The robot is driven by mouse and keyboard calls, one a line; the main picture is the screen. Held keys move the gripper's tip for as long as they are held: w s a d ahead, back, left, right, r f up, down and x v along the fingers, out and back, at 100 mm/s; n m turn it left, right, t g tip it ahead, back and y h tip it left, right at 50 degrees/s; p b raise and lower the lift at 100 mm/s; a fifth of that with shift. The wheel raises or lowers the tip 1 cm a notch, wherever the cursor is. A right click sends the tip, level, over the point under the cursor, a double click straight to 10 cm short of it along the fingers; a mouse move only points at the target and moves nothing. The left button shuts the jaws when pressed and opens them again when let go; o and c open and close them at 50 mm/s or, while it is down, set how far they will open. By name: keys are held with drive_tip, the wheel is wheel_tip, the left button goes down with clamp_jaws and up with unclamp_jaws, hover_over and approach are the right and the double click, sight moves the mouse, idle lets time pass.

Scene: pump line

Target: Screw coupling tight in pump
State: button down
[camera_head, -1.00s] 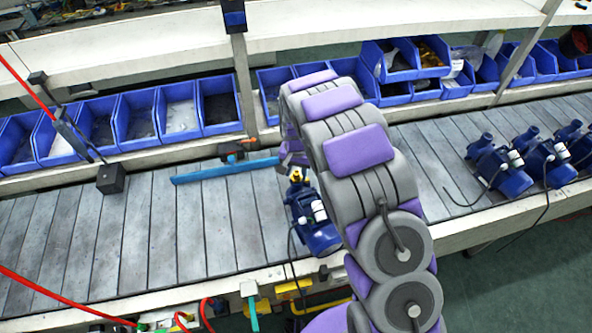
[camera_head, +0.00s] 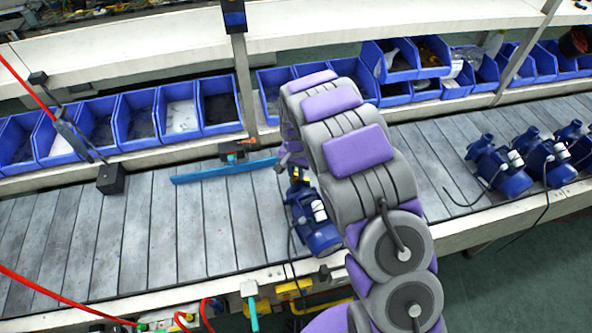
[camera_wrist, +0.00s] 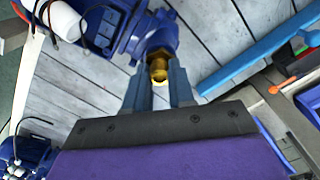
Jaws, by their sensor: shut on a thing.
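The blue pump (camera_head: 313,220) lies on the slatted conveyor just left of my arm, with a white cylinder on its side. In the wrist view the pump (camera_wrist: 135,28) is at the top, its round blue port facing my gripper. The brass coupling (camera_wrist: 158,66) sits at the mouth of that port, between my gripper's fingers. My gripper (camera_wrist: 160,88) is shut on the coupling. In the head view my gripper (camera_head: 293,168) is small and partly hidden by the arm. How deep the coupling sits in the port cannot be told.
A blue bar (camera_head: 225,170) lies on the conveyor behind and left of the pump. Several blue bins (camera_head: 137,120) line the back shelf. More pumps (camera_head: 500,165) stand at the right. The conveyor's left part is mostly clear.

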drive_tip(key=shift+m, duration=1.1)
drive_tip(key=shift+f, duration=0.1)
drive_tip(key=shift+m, duration=1.7)
drive_tip(key=shift+m, duration=0.3)
drive_tip(key=m, duration=0.2)
drive_tip(key=shift+m, duration=0.4)
drive_tip(key=shift+m, duration=1.8)
